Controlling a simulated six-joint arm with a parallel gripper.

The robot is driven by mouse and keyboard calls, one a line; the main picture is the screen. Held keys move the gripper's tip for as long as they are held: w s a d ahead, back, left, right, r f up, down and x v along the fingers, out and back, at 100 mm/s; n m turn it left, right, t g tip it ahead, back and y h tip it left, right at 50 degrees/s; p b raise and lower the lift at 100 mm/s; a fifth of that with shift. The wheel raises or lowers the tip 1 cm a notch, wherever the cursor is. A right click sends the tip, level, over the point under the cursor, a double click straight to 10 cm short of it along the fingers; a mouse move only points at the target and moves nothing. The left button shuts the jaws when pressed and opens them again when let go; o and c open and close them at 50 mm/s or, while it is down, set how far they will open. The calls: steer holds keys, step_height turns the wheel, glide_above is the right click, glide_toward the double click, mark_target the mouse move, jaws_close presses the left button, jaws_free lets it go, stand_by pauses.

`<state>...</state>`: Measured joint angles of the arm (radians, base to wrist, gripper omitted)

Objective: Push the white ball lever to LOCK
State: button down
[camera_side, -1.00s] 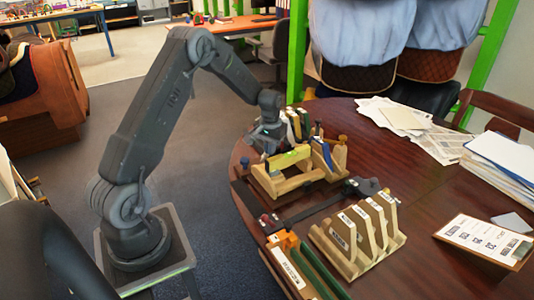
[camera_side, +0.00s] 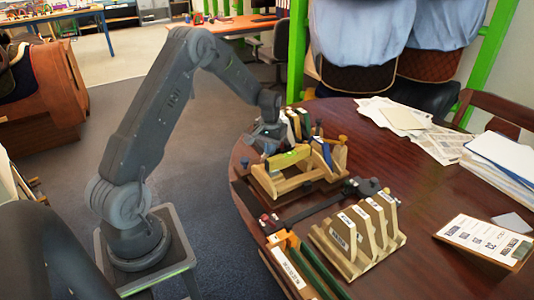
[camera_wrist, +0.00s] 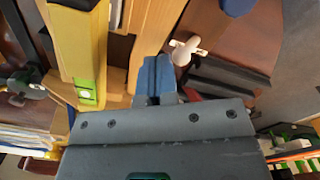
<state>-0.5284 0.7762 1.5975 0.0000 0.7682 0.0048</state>
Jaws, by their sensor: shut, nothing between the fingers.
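In the wrist view a small white lever with a rounded end (camera_wrist: 184,50) lies to the right of my fingertips, on the dark table side of a wooden frame. My gripper (camera_wrist: 155,72) is shut and empty; its blue fingers stand close together near the wood, a short gap from the white piece. In the side view my gripper (camera_side: 266,138) is low at the left end of the wooden fixture (camera_side: 290,183). The white lever cannot be made out there, and no LOCK mark is readable in either view.
A yellow level (camera_side: 288,157) lies on the fixture, close to my gripper. Labelled upright boards stand behind it. A dark bar clamp (camera_side: 310,209) and a slotted wooden rack (camera_side: 358,236) are in front. A clipboard (camera_side: 484,240) lies at right; the table between is clear.

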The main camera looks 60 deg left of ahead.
mark_target(264, 158)
steer(key=shift+f, duration=1.5)
steer(key=shift+r, duration=0.25)
stand_by(0.4)
steer(key=shift+a, duration=2.1)
steer(key=shift+d, duration=0.2)
